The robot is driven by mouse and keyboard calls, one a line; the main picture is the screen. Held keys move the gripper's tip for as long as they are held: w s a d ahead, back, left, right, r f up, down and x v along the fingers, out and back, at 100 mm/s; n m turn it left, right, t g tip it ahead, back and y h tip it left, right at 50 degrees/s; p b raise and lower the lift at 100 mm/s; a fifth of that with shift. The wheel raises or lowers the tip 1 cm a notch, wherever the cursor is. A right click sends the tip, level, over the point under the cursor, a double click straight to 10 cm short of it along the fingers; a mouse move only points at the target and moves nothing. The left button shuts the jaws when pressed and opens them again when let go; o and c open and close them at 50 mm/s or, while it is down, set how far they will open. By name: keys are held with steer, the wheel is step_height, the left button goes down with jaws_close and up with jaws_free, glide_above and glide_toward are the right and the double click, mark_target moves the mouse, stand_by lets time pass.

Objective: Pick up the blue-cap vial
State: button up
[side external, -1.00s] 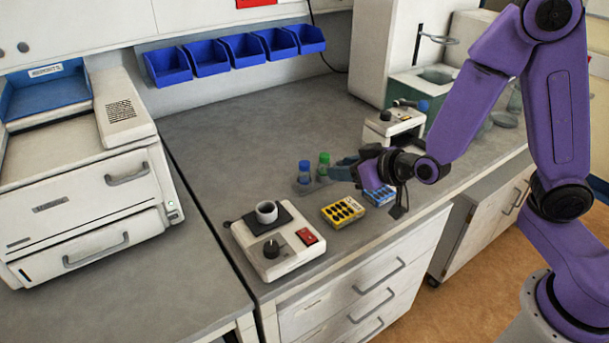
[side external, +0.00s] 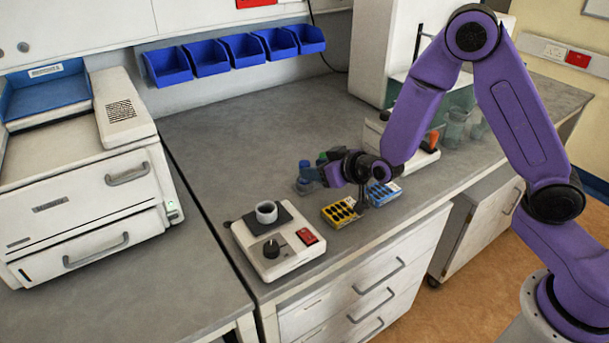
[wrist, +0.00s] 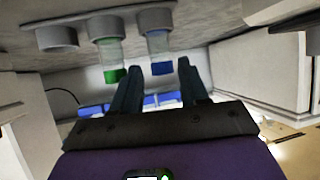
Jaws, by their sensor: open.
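The blue-cap vial (side external: 304,169) stands upright in a grey holder on the bench. The green-cap vial (side external: 322,157) stands just right of it, partly hidden by my gripper. My gripper (side external: 319,175) is open, level and low, close to the right of the blue-cap vial. In the wrist view, where the scene appears upside down, the blue-cap vial (wrist: 160,54) shows between the two fingertips of my gripper (wrist: 157,72). The green-cap vial (wrist: 111,60) is left of the left finger there. I cannot tell whether the fingers reach around the vial; no contact is visible.
A yellow rack (side external: 342,213) and a blue rack (side external: 383,193) sit near the bench's front edge, below my gripper. A white device with a cup (side external: 275,244) is at the left front. An empty holder (wrist: 56,38) is beside the vials. Blue bins (side external: 242,49) line the wall.

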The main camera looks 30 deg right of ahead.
steer(key=shift+x, duration=2.45)
steer(key=shift+a, duration=0.1)
steer(key=c, duration=0.7)
